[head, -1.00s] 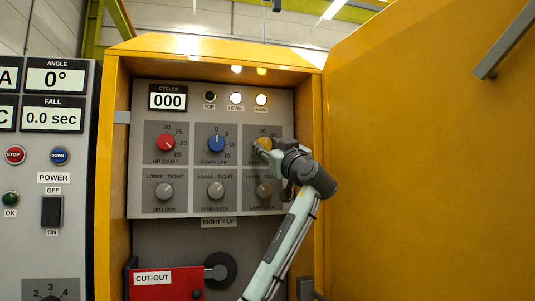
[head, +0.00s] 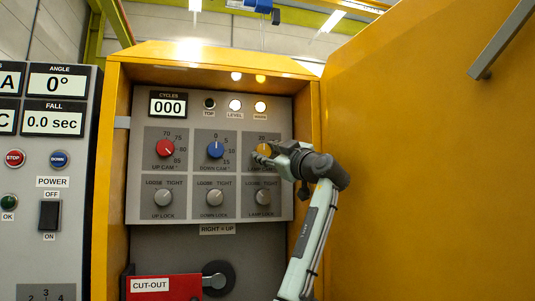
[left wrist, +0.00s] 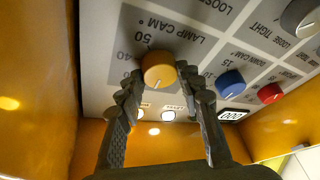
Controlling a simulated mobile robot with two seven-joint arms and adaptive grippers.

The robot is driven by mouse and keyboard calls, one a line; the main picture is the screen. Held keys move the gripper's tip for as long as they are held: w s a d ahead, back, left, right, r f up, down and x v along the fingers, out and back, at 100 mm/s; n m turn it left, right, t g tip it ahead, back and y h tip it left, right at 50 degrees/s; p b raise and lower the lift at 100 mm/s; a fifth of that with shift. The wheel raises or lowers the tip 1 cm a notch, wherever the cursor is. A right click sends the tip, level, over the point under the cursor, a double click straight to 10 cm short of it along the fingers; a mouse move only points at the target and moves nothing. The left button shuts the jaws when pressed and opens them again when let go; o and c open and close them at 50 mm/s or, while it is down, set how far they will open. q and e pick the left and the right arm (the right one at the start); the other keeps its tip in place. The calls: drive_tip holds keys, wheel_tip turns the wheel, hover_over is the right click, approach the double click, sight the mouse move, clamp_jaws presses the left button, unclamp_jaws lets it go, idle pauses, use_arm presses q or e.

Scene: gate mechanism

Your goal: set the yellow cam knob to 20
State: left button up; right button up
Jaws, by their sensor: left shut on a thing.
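The yellow cam knob (head: 263,149) is at the upper right of the grey panel, above the words "LAMP CAM". It also shows in the left wrist view (left wrist: 158,70), where the panel appears upside down. Its white mark points toward the picture bottom there, the side of the lamps; the exact setting is not readable. My left gripper (head: 268,154) comes to the knob from the right. In the left wrist view my left gripper (left wrist: 165,82) has one finger on each side of the knob and is shut on it. My right gripper is not in view.
The blue knob (head: 215,149) and red knob (head: 165,148) sit left of the yellow one. A grey lamp lock knob (head: 263,197) is just below. The open yellow door (head: 430,150) stands on the right. A red cut-out box (head: 165,287) is at lower left.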

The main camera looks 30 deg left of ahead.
use_arm(q)
drive_tip(key=o, duration=1.2)
drive_tip(key=shift+c, duration=0.2)
drive_tip(key=v, duration=1.2)
